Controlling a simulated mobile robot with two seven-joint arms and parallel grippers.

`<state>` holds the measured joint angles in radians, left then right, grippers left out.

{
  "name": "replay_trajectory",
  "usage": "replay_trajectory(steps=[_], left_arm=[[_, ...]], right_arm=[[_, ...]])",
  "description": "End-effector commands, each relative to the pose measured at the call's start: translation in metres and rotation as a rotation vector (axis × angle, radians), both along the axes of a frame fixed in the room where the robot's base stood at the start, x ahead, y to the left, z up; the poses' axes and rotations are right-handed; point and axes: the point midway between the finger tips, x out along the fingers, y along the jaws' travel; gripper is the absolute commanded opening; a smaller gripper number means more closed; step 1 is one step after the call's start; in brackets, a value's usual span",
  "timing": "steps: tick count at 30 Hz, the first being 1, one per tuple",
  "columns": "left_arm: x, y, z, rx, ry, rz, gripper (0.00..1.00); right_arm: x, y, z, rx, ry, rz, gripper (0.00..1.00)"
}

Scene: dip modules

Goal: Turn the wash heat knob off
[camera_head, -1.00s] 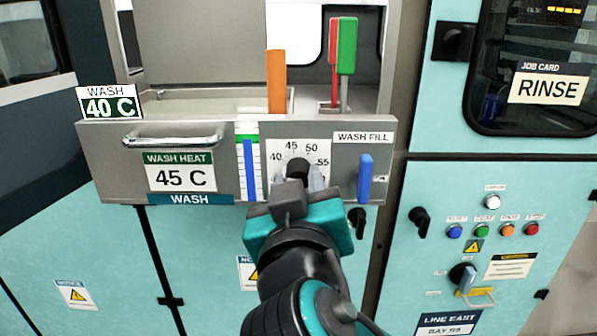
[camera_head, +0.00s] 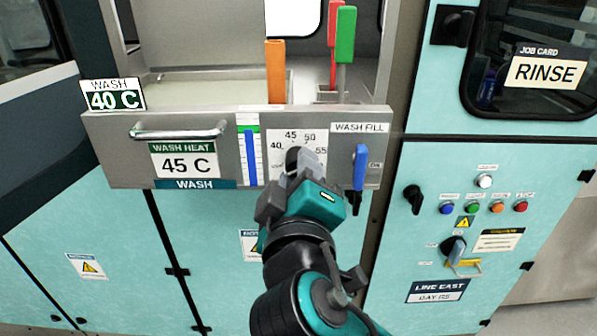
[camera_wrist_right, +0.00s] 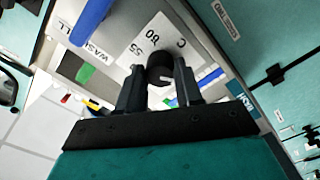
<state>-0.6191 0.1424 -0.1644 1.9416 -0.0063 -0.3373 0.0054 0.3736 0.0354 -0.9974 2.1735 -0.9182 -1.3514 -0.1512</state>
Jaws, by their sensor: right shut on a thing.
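The wash heat knob is a dark round knob (camera_wrist_right: 160,67) on a white dial plate (camera_head: 278,140) marked 40, 45, 50 and 55, on the grey wash panel. My right gripper (camera_head: 302,166) is shut on the knob, and its fingers hide most of it in the head view. In the right wrist view the two dark fingers (camera_wrist_right: 158,88) stand on either side of the knob. The pointer's setting cannot be read clearly. A WASH HEAT sign (camera_head: 183,162) reads 45 C, and a WASH display (camera_head: 112,96) reads 40 C. My left gripper is not in view.
A blue wash fill lever (camera_head: 360,167) stands just right of the dial. A blue level gauge (camera_head: 250,157) and a bar handle (camera_head: 180,131) lie left. Orange (camera_head: 276,72), red and green (camera_head: 346,35) handles rise behind the panel. A button cabinet stands right.

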Motion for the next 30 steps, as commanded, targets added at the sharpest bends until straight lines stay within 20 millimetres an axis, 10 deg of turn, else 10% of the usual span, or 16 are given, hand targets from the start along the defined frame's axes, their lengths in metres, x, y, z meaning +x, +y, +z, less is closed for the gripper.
replay_trajectory(steps=[15,16,24,30], left_arm=[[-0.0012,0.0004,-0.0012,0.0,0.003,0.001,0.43],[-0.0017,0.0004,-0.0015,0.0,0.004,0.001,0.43],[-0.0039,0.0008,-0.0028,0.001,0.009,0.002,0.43],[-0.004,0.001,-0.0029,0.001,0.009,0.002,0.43]], right_arm=[[0.0003,-0.0003,0.0003,-0.022,-0.001,-0.001,0.05],[0.0003,-0.0003,0.0003,-0.021,-0.001,-0.001,0.37],[0.0002,-0.0002,0.0002,-0.02,-0.001,-0.001,0.61],[0.0001,0.0,0.0002,-0.019,0.0,0.0,0.61]])
